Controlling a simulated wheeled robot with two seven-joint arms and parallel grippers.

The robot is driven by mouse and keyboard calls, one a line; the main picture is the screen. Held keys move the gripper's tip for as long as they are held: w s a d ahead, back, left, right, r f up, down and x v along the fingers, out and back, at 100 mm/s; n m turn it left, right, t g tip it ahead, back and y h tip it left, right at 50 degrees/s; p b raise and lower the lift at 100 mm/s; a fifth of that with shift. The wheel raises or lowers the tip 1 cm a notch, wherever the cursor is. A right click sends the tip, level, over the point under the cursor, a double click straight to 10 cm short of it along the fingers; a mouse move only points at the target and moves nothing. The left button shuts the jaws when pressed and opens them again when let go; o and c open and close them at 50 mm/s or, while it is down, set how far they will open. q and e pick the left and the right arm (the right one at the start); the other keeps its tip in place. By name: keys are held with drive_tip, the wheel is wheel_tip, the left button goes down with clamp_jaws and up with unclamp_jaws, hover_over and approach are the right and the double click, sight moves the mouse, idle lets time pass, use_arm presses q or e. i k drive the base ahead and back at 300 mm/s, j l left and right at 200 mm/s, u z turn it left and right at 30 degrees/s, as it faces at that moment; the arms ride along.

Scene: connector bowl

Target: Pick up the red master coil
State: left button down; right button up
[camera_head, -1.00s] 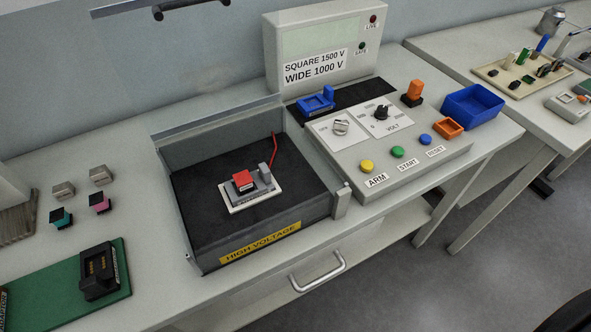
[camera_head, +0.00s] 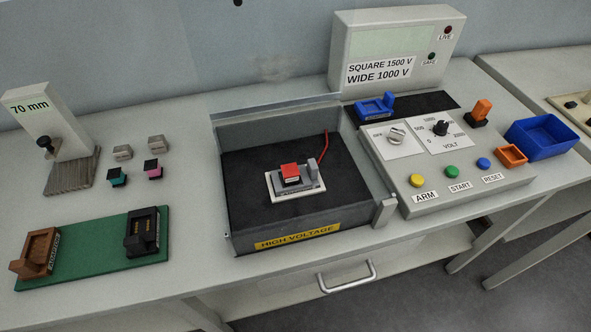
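The red master coil (camera_head: 290,172) is a small red-topped block. It sits on a white and grey fixture (camera_head: 307,190) in the middle of the dark floor of the open test box (camera_head: 245,215). A small grey upright post stands just to its right on the fixture. Nothing covers the coil from above in this view. Neither of my grippers shows in the head view.
The box has raised walls, a red wire (camera_head: 326,145) and a HIGH VOLTAGE label (camera_head: 285,238) in front. A control panel (camera_head: 440,160) is at right, with a blue bin (camera_head: 541,137) beyond it. At left are a green board (camera_head: 95,255), several small blocks and a 70 mm stand (camera_head: 50,120).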

sight(290, 174)
drive_tip(key=k+l+u, duration=0.1)
drive_tip(key=u, duration=0.3)
drive_tip(key=k+l+u, duration=0.15)
drive_tip(key=u, duration=0.2)
drive_tip(key=k+l+u, duration=0.15)
drive_tip(key=u, duration=0.25)
drive_tip(key=k+l+u, duration=0.1)
drive_tip(key=u, duration=0.3)
